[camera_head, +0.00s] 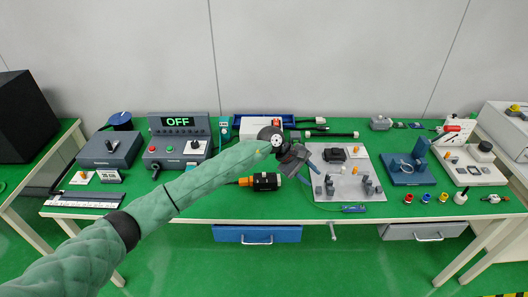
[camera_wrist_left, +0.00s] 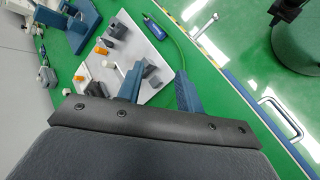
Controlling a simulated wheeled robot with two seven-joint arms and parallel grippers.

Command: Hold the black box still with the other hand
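Several dark things could be the black box. A large black box (camera_head: 22,118) stands on the side table at the far left, and a small black block (camera_head: 334,155) lies on the pale plate (camera_head: 350,194). My left gripper (camera_head: 309,168) is above the bench beside that plate, touching nothing that I can make out. In the left wrist view its two blue fingers (camera_wrist_left: 158,92) are apart with nothing between them, and the plate (camera_wrist_left: 150,92) with its small blocks lies beyond. I cannot make out my right gripper in either view.
A control box with an OFF display (camera_head: 180,132) and a dark grey box (camera_head: 109,149) stand at the left. A black-and-orange tool (camera_head: 263,182) lies near the front edge. A blue fixture (camera_head: 408,172) stands right of the plate. Blue and grey drawers hang below the bench.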

